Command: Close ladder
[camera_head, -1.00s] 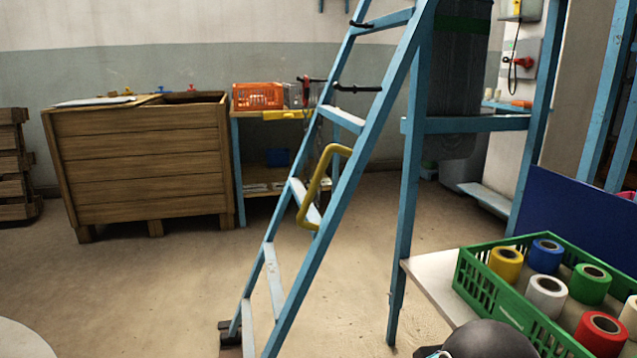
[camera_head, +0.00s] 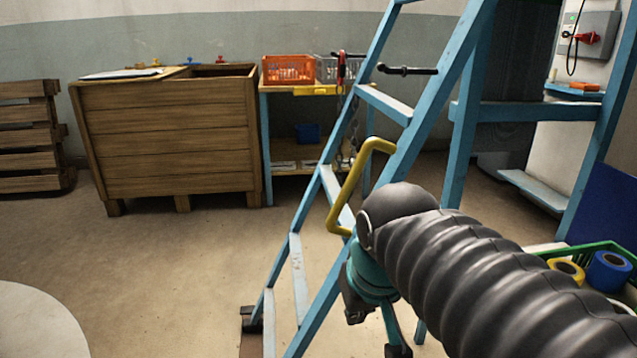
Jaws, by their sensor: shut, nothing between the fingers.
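The blue ladder (camera_head: 436,107) leans up through the middle of the view, its white-topped steps between slanted rails. Its foot rests on the floor at the lower middle, and its top is out of view. A yellow bent handle (camera_head: 350,190) is fixed to its near rail. My gripper (camera_head: 376,322), teal and dark, hangs below my ribbed black arm, in front of the lower ladder and below the handle. It is shut and empty. My arm hides part of the near rail and the frame behind; I cannot tell whether the gripper touches the rail.
A wooden crate (camera_head: 170,140) and stacked pallets (camera_head: 30,138) stand at the left by the wall. A small table holds an orange basket (camera_head: 289,70). A green crate (camera_head: 597,248) with tape rolls is at the right. The floor left of the ladder is clear.

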